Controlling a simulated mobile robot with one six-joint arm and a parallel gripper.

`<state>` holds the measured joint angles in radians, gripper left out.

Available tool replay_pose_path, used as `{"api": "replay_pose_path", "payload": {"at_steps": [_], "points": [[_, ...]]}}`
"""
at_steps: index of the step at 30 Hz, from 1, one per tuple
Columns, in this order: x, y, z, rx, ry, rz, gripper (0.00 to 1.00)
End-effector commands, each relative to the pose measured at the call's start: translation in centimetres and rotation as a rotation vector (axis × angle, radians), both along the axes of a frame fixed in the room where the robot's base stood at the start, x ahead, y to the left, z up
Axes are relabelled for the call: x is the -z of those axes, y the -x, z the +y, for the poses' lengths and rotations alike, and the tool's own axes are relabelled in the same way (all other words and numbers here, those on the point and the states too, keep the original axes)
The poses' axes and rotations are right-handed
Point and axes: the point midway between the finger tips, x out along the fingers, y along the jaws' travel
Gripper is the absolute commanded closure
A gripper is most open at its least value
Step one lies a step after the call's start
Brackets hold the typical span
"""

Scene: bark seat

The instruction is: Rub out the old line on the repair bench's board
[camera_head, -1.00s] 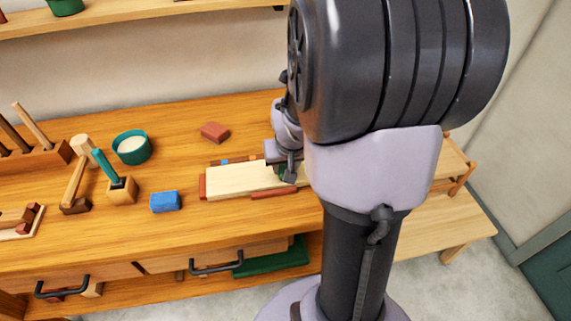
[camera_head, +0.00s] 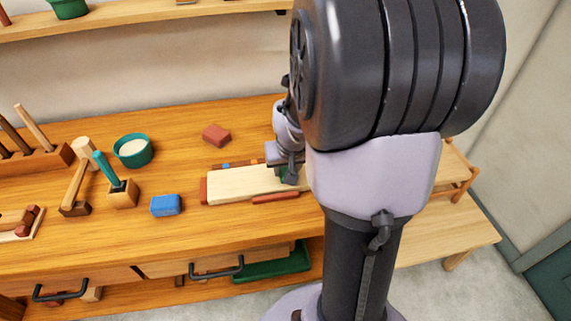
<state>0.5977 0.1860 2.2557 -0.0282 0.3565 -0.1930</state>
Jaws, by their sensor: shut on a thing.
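A pale wooden board (camera_head: 235,185) lies flat on the repair bench (camera_head: 130,243), with a red strip at its left end and a red bar (camera_head: 275,197) along its front edge. My gripper (camera_head: 287,172) is low over the board's right part, partly hidden by my own arm. It is shut on a small dark green thing (camera_head: 285,173), of which only a little shows, at the board's surface. I cannot make out a line on the visible part of the board. The board's right end is hidden behind my arm.
A blue block (camera_head: 166,205) lies left of the board and a reddish block (camera_head: 216,133) behind it. A teal bowl (camera_head: 134,150), a wooden holder (camera_head: 122,193) and a mallet (camera_head: 77,180) stand farther left. Bare bench top lies in front of the board.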

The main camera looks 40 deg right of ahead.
Motion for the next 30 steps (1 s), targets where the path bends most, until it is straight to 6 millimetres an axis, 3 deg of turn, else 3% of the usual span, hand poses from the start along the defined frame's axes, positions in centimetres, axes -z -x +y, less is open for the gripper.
{"api": "replay_pose_path", "payload": {"at_steps": [5, 12, 18, 30], "points": [[0.1, 0.6, 0.4, 0.000, 0.000, 0.000, 0.97], [-0.1, -1.3, -0.8, 0.000, 0.000, 0.000, 0.97], [-0.1, -1.8, -1.1, 0.001, 0.000, 0.000, 0.97], [0.3, 0.7, 0.4, 0.000, 0.001, -0.001, 0.97]]}}
